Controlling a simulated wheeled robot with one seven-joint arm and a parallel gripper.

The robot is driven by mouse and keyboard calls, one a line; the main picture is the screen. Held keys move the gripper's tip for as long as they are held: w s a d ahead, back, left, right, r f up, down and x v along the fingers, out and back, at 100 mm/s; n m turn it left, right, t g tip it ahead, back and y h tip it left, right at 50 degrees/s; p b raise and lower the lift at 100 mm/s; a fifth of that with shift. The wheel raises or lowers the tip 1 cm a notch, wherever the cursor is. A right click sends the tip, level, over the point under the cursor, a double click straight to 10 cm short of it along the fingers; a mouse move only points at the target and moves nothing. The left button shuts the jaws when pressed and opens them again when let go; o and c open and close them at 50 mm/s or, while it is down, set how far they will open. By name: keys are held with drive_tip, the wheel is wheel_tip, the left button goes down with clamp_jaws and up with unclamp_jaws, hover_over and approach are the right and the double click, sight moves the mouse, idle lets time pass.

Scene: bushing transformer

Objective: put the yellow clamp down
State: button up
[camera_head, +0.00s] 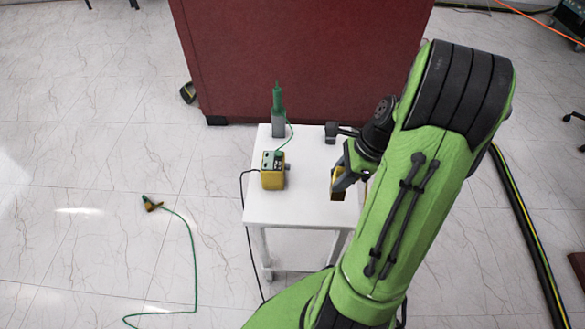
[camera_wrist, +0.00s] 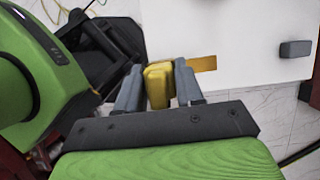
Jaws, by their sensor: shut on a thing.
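The yellow clamp (camera_wrist: 157,84) is between the two grey fingers of my gripper (camera_wrist: 158,88) in the wrist view, and the fingers are shut on it. In the head view my gripper (camera_head: 341,182) is over the right side of the white table (camera_head: 300,208), with a bit of the yellow clamp (camera_head: 336,194) showing under it. A flat yellow-brown piece sticks out to the right past the fingers in the wrist view. I cannot tell whether the clamp touches the table top.
A yellow box with a dark panel (camera_head: 272,170) stands on the table's left side. A grey and green bushing-like object (camera_head: 278,115) stands at the back. A green cable with a yellow clip (camera_head: 151,203) lies on the floor. The table's front middle is clear.

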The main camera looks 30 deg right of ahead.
sight(334, 196)
drive_tip(key=f+b, duration=0.1)
drive_tip(key=f, duration=0.2)
drive_tip(key=f+b, duration=0.2)
drive_tip(key=f, duration=0.1)
drive_tip(key=f+b, duration=0.1)
drive_tip(key=f, duration=0.2)
drive_tip(key=shift+s+f+b, duration=0.3)
drive_tip(key=shift+f, duration=0.05)
drive_tip(key=shift+f, duration=0.15)
drive_tip(key=o, duration=1)
drive_tip(key=shift+o, duration=0.2)
